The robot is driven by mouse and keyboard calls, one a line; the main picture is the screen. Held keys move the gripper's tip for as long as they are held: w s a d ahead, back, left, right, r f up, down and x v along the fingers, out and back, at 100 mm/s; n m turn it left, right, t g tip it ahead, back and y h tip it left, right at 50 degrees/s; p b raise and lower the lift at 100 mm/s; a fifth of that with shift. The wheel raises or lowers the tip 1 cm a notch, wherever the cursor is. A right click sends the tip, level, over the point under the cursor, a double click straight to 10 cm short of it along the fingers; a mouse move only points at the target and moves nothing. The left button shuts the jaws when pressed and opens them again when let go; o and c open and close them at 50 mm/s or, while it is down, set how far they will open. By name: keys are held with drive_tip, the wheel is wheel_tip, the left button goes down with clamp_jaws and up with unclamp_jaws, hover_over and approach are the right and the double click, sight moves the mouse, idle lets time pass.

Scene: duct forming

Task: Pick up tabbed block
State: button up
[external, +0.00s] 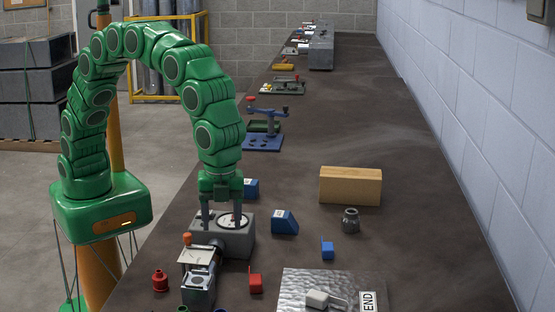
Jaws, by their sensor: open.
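My gripper (221,218) points straight down with its two fingers apart. It is over a grey housing with a round white face (245,243); I cannot tell whether the fingertips touch it. No block shows between the fingers. Two small blocks have a raised tab on top: a blue one (327,250) on the bench to the right of my gripper, and a red one (255,284) nearer the camera. I cannot tell which is the tabbed block. A larger blue wedge-shaped block (284,223) with a pale label stands just right of the housing.
A metal device (199,290) with an orange knob adjoins the housing. A red fitting (160,281), a grey fitting (350,220), a wooden block (350,187) and a metal plate (290,289) with an END label stand around. The right side of the bench (425,235) is clear, bounded by a wall.

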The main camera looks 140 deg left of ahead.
drive_tip(key=m, duration=0.1)
hover_over(255, 279)
drive_tip(key=f, duration=0.4)
drive_tip(key=a+f, duration=0.1)
drive_tip(key=f, duration=0.1)
drive_tip(key=shift+w+f, duration=0.1)
drive_tip(key=shift+f, duration=0.05)
drive_tip(key=shift+d+f, duration=0.2)
drive_tip(key=shift+f, duration=1.8)
drive_tip(key=shift+d+f, duration=0.2)
drive_tip(key=shift+f, duration=1.75)
drive_tip(key=shift+r, duration=0.1)
drive_tip(key=c, duration=1.1)
drive_tip(key=shift+c, duration=0.2)
